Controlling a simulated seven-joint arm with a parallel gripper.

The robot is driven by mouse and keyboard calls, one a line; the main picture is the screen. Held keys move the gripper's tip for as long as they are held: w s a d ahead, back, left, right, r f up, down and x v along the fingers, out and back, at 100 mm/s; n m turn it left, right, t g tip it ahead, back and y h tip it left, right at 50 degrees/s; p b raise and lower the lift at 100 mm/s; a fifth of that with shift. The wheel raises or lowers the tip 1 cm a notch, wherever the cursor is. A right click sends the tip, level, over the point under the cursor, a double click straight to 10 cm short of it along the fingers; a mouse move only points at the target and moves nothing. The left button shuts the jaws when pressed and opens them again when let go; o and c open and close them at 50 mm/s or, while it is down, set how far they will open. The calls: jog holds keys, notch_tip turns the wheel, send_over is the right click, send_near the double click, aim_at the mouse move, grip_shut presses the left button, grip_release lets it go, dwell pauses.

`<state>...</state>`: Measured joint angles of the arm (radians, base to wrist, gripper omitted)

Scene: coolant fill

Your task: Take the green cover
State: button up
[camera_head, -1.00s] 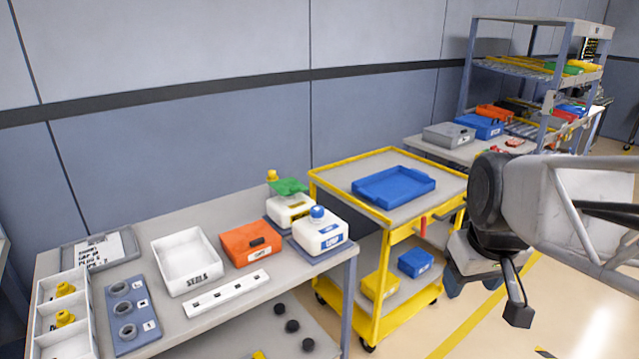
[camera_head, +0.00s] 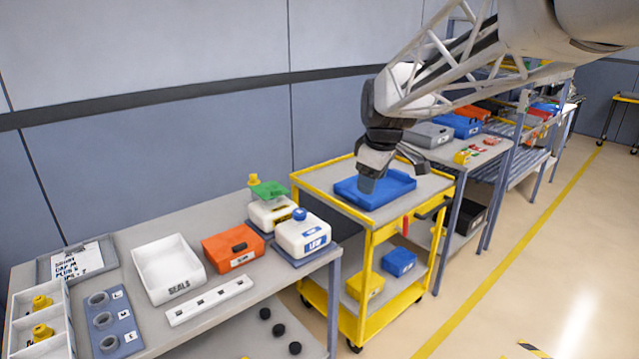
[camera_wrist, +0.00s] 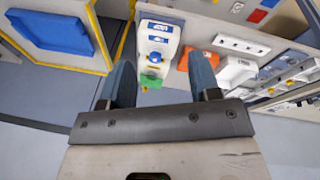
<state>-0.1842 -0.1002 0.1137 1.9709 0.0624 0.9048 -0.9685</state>
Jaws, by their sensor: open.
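The green cover (camera_head: 269,189) sits at the top of the rear white container (camera_head: 267,211), near the right end of the grey workbench. In the wrist view the green cover (camera_wrist: 151,79) shows between my two fingers, some way beyond them. My gripper (camera_head: 383,180) is open and empty. In the head view it is above the yellow cart, to the right of the green cover and apart from it. In the wrist view my gripper (camera_wrist: 165,80) shows its two fingers spread.
A white container with a blue cap (camera_head: 302,235) stands just in front of the rear one. An orange box (camera_head: 231,251) and a white SEALS bin (camera_head: 166,272) are to the left. The yellow cart (camera_head: 328,205) carries a blue tray (camera_head: 400,187). A wall (camera_head: 200,150) stands behind.

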jog(key=w+a+f+n, duration=0.2)
jog(key=w+a+n, duration=0.1)
jog(key=w+a, duration=0.4)
jog(key=w+a+f+n, duration=0.2)
jog(key=w+a+n, duration=0.25)
jog(key=w, duration=0.45)
jog(key=n+y, duration=0.1)
jog(key=n, duration=0.5)
send_over(276, 191)
jog(key=s+d, duration=0.1)
jog(key=d, duration=0.1)
notch_tip(276, 191, down, 10)
jog(key=shift+a+r, duration=0.15)
jog(key=shift+r, duration=0.05)
jog(key=shift+x, duration=1.25)
jog(key=shift+s+f, duration=0.1)
jog(key=shift+s, duration=0.05)
jog(key=shift+s+x, duration=0.15)
jog(key=shift+x, duration=1.1)
jog(key=shift+s+x, duration=0.15)
jog(key=shift+x, duration=1.1)
jog(key=shift+f, duration=0.1)
